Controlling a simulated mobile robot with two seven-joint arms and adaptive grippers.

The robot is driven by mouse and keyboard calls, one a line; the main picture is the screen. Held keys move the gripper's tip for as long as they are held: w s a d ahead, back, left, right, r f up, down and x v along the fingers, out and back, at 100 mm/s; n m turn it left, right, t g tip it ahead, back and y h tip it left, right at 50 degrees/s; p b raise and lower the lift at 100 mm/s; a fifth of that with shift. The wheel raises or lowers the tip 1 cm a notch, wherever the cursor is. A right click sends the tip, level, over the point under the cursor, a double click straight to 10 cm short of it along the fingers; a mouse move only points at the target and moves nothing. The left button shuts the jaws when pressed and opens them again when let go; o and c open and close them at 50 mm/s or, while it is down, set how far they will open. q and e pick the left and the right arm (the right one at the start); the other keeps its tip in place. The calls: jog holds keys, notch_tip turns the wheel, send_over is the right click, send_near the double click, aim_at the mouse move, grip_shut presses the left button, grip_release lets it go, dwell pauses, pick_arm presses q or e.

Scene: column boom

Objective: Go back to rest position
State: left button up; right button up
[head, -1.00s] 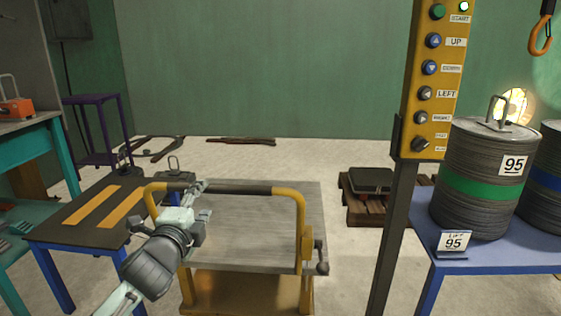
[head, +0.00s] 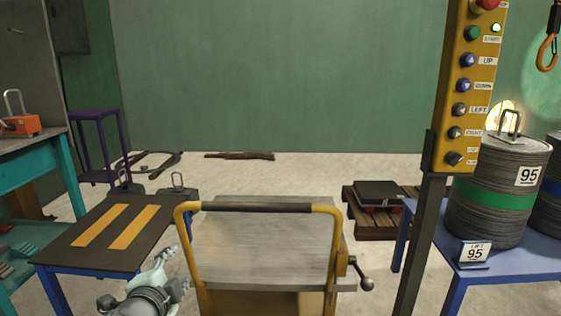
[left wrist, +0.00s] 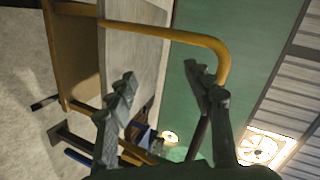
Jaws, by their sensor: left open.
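My left gripper (head: 168,270) is low in the head view, to the left of the yellow-framed cart (head: 262,240), apart from its handle (head: 258,207). In the left wrist view its two fingers (left wrist: 160,85) are spread apart with nothing between them. The cart's yellow handle (left wrist: 185,35) and grey top (left wrist: 130,55) show beyond the fingers. My right gripper is not in view.
A yellow control pendant (head: 465,90) stands on a post at right. A blue table (head: 520,266) holds grey ribbed drums (head: 495,195). A dark striped table (head: 75,250) is at left. A pallet (head: 385,225) lies behind. Open floor is between cart and pallet.

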pick_arm(q)
jog(key=s+a+f+n+g, duration=0.2)
jog(key=s+f+n+g, duration=0.3)
jog(key=s, duration=0.5)
jog(key=s+a+f+n+g+y, duration=0.1)
jog(key=s+a+f+n+g, duration=0.15)
jog(key=s+f, duration=0.6)
jog(key=s+a+f+n+g, duration=0.1)
jog(key=s+f+n+g, duration=0.3)
jog(key=s, duration=0.8)
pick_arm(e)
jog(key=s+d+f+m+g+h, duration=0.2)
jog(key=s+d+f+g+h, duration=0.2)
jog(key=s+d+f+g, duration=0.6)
pick_arm(q)
jog(key=d+p+x, duration=0.1)
jog(key=p+x, duration=0.3)
jog(key=x, duration=0.5)
jog(key=shift+w+d+f+h, duration=0.3)
jog(key=shift+w+d, duration=0.05)
jog(key=shift+d, duration=0.2)
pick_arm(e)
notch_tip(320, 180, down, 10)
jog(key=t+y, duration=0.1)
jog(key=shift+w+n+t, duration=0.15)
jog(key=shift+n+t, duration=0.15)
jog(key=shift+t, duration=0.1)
pick_arm(q)
jog(key=shift+n+t, duration=0.25)
